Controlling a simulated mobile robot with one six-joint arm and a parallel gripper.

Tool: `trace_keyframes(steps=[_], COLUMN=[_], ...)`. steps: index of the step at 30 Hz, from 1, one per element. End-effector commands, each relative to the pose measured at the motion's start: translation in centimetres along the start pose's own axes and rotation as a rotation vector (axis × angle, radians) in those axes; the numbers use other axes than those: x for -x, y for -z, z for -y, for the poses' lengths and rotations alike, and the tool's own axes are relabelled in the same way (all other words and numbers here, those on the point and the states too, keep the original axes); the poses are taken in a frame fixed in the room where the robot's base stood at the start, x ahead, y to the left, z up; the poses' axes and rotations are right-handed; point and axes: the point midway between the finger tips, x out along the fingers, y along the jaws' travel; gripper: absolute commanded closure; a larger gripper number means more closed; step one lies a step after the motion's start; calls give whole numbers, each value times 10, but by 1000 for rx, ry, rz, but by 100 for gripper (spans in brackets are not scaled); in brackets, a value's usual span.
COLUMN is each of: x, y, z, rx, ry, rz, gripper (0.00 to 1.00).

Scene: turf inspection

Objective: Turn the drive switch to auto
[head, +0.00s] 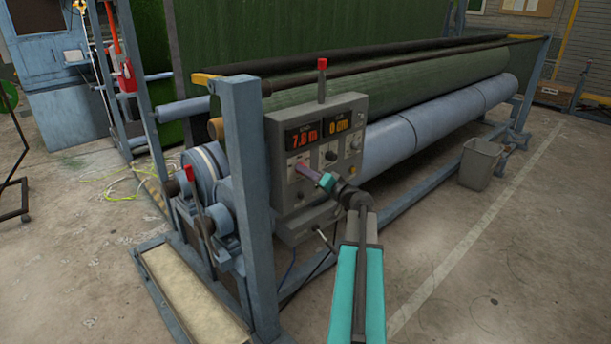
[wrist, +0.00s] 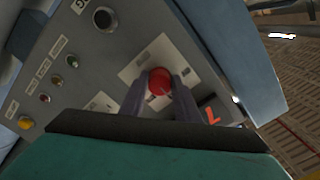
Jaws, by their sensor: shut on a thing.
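The grey control box (head: 347,106) stands on the near end of the roller frame. It carries two lit displays reading 7.8 m and 0 cm. My gripper (head: 308,176) is at the lower left of its front face. In the wrist view, a round red knob (wrist: 159,80) on a pale label plate sits between the two fingers of my gripper (wrist: 160,88), which are shut on it. The plate's lettering is too small to read, so I cannot tell the switch's position.
A black knob (wrist: 104,17) and small buttons, including a yellow one (wrist: 25,122), share the panel. A blue post (head: 248,200) stands left of the box. A red-topped lamp (head: 322,78) rises above it. A grey bin (head: 480,165) stands right; floor there is clear.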

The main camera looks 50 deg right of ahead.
Motion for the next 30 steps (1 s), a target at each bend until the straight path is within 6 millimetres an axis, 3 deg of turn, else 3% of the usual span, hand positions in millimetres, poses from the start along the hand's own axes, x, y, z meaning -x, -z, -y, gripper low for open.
trace_keyframes(steps=[11,30], x=[-2,-1], y=[2,6], z=[0,2], rx=[-178,-688], ry=[3,5], rz=[-9,-12], gripper=[94,93])
